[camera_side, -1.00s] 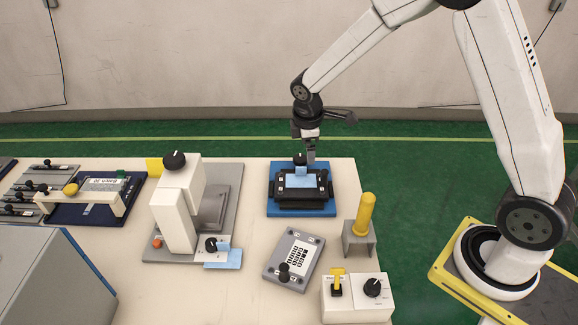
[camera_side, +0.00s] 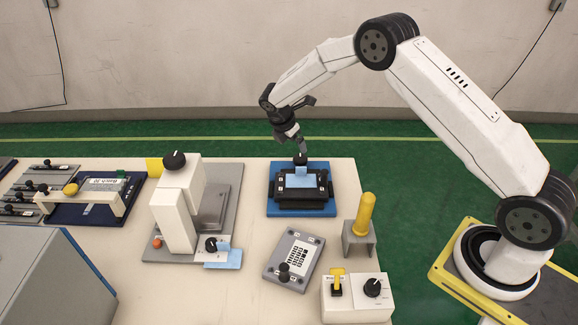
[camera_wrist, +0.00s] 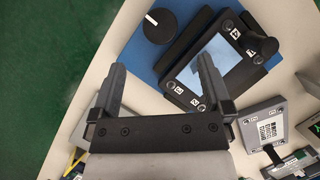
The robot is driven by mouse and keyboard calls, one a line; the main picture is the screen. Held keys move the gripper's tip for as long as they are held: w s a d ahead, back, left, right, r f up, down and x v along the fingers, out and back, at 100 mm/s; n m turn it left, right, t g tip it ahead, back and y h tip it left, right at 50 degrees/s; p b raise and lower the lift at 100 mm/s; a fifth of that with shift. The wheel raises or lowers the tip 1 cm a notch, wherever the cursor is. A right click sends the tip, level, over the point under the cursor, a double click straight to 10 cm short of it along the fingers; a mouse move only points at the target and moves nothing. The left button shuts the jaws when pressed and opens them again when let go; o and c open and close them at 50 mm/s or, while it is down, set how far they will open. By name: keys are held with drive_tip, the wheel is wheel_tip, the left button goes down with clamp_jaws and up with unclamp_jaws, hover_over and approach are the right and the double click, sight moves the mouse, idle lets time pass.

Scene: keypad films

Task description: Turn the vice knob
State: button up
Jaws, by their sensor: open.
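The vice (camera_side: 276,190) sits on a blue base (camera_side: 283,211) and is black, with a pale blue film (camera_side: 299,180) across its middle. Its round black knob (camera_side: 300,159) stands at the far edge. In the wrist view the knob (camera_wrist: 160,26) shows a white pointer line and lies ahead of the fingertips, clear of them. My gripper (camera_side: 302,147) is tilted, just above or behind the knob in the side view. In the wrist view my gripper (camera_wrist: 160,67) is open and empty, fingers apart. The right finger overlaps part of the vice in that view.
A white press (camera_side: 178,210) on a grey plate stands left of the vice. A grey keypad plate (camera_side: 294,255), a yellow post (camera_side: 366,215) in a grey holder and a white switch box (camera_side: 357,300) lie nearer the camera. The table's far edge is close behind the vice.

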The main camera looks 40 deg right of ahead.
sight(300, 158)
drive_tip(key=shift+x, duration=3.85)
drive_tip(key=shift+c, duration=0.2)
drive_tip(key=c, duration=1.2)
